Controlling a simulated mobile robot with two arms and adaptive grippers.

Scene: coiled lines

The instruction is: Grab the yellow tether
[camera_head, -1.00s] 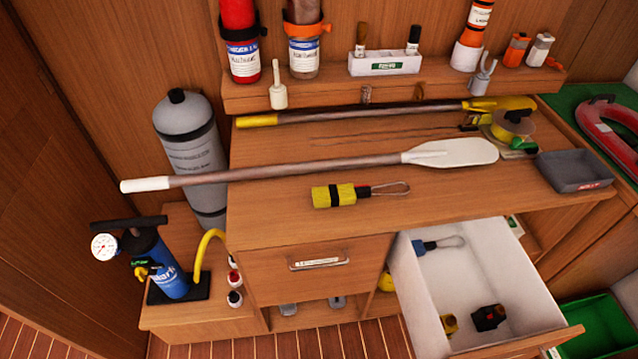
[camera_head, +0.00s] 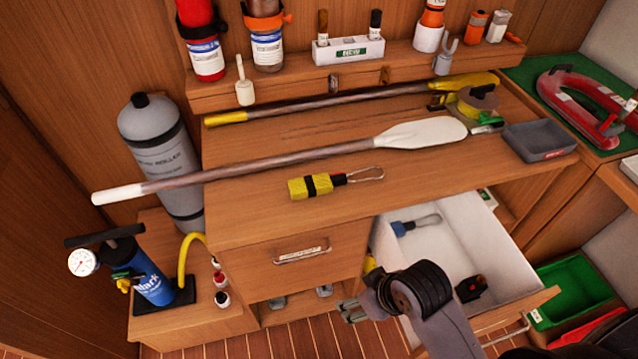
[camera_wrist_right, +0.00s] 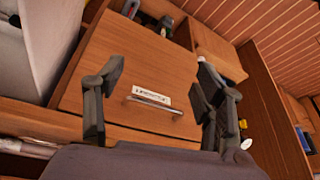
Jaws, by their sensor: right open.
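The yellow tether (camera_head: 311,187) lies on the wooden counter in the head view, a yellow bundle with a black band and a metal loop pointing right. My right gripper (camera_head: 352,311) is below the counter, in front of the cabinet and left of the open drawer, apart from the tether. In the right wrist view my right gripper (camera_wrist_right: 155,92) is open and empty, its fingers on either side of a closed drawer's handle (camera_wrist_right: 157,103). The tether does not show there. My left gripper is not in view.
A long white-ended paddle (camera_head: 290,160) lies behind the tether. The white drawer (camera_head: 455,262) stands open at right, with a blue tether (camera_head: 413,225) inside. A grey tray (camera_head: 540,141) sits at the counter's right. A pump (camera_head: 150,278) stands at left. The counter around the tether is clear.

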